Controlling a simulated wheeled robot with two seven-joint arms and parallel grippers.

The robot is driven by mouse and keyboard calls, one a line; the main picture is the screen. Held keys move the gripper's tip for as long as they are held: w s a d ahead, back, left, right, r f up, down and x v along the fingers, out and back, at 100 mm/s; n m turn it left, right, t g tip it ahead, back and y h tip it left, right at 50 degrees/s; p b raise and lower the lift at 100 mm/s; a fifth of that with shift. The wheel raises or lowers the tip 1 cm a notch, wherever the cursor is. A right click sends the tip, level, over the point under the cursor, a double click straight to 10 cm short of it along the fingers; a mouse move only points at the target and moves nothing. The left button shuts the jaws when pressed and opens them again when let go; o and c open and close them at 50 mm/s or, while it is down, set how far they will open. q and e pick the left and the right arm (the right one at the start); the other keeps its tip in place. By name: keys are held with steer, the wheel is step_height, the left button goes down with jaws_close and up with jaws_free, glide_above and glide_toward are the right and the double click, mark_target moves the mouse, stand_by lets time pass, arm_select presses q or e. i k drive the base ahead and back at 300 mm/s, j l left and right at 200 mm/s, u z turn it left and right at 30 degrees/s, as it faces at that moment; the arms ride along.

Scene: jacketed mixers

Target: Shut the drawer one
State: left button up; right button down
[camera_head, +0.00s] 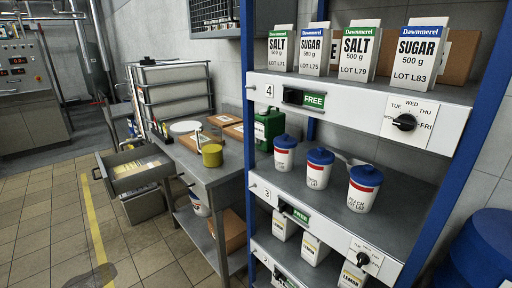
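An open drawer (136,173) shows at the left of the metal workbench (212,174), pulled out over the floor toward the left. It is grey metal with a dark front handle at its left end, and it has papers with some yellow inside. I cannot read a number on it. Neither of my grippers is in view, and nothing is seen touching the drawer.
A blue-framed shelf rack (400,165) with cartons and blue-lidded jars fills the right side. Tiled floor (60,225) with a yellow line is clear at left.

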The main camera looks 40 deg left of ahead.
mark_target(146, 155)
steer(key=k+j+u, duration=0.1)
steer(key=u, duration=0.35)
steer(key=k+j+u, duration=0.15)
steer(key=u, duration=0.3)
steer(key=k+j+u, duration=0.1)
steer(key=u, duration=0.35)
steer(key=j+u, duration=0.3)
steer(key=u, duration=0.15)
steer(key=j+u, duration=0.2)
steer(key=u, duration=0.25)
steer(key=k+j, duration=0.05)
